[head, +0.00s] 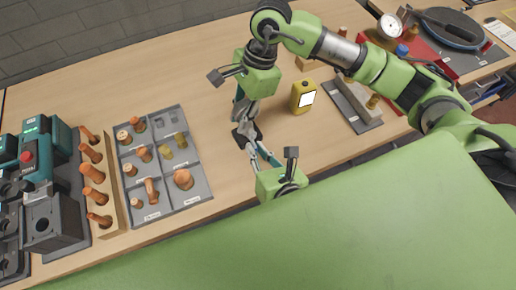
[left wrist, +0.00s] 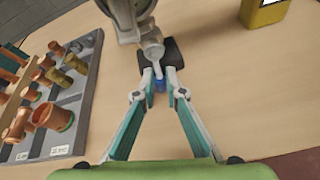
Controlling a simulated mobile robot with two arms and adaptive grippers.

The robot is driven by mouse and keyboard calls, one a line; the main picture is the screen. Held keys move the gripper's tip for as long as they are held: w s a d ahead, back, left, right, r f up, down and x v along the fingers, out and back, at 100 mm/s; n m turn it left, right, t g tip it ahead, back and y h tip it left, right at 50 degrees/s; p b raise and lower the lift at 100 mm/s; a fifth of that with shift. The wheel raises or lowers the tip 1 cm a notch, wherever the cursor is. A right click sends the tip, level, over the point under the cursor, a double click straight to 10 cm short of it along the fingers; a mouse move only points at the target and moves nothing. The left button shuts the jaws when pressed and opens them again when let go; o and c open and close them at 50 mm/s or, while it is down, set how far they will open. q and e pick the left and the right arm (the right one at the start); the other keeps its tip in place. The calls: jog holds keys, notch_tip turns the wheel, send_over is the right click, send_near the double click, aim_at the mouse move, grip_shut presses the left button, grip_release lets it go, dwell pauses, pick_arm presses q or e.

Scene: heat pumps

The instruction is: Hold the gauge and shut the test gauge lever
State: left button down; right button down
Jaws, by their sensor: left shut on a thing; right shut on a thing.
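My left gripper (head: 254,150) reaches up from the lower arm in the head view. No dial shows between the grippers. A separate white-faced dial (head: 389,25) stands at the back right.
A yellow device (head: 303,96) stands right of the grippers. A grey compartment tray (head: 206,188) with copper and brass fittings lies left, beside a wooden rack (head: 109,218) of copper pieces. A dark-based block (head: 361,121) lies right. The wooden table between tray and yellow device is otherwise clear.

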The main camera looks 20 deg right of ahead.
pick_arm(q)
jog(key=c, duration=2.1)
grip_release()
